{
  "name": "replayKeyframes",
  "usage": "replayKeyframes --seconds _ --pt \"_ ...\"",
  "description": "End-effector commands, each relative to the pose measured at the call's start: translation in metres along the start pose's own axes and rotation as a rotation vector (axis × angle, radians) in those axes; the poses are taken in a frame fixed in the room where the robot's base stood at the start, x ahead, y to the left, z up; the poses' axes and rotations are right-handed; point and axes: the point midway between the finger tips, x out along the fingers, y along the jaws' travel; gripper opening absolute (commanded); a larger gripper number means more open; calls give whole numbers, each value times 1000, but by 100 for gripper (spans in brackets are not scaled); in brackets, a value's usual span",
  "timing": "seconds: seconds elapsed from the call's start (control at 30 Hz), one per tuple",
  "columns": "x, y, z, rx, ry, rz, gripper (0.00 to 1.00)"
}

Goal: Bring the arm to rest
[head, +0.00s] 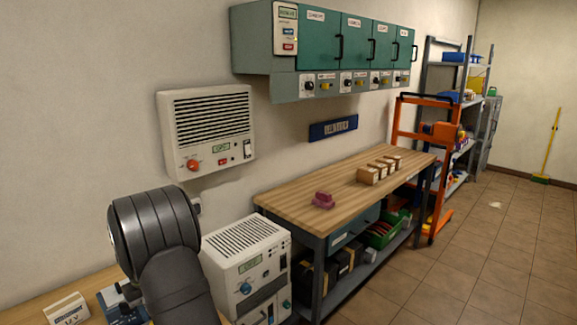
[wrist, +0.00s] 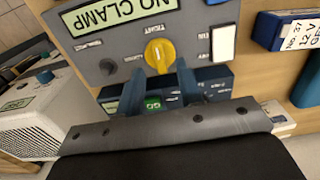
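My arm (head: 175,255) rises at the lower left of the head view, dark grey and bent, with its front end hidden behind it. My gripper (wrist: 160,82) shows in the wrist view with two blue-grey fingers standing apart and nothing held between them. The fingers point at a grey control panel (wrist: 110,50) with a "NO CLAMP" display (wrist: 108,14) and a yellow knob (wrist: 158,55). The knob is just beyond the fingertips; I cannot tell whether they touch. A green "GO" button (wrist: 153,103) shows between the fingers.
A blue labelled block (wrist: 285,32) lies right of the panel. A white cabinet device (head: 245,260) stands close right of my arm. A white wall unit (head: 207,130) hangs behind.

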Motion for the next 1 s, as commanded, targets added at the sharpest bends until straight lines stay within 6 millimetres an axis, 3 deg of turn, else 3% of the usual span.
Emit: replayKeyframes --seconds 0.23,0.63,0.77,1.0 --pt "25 0 0 0 0 0 34" --pt "28 0 0 -1 1 0 34" --pt "22 0 -1 0 3 0 34" --pt "-16 0 -1 0 5 1 34"
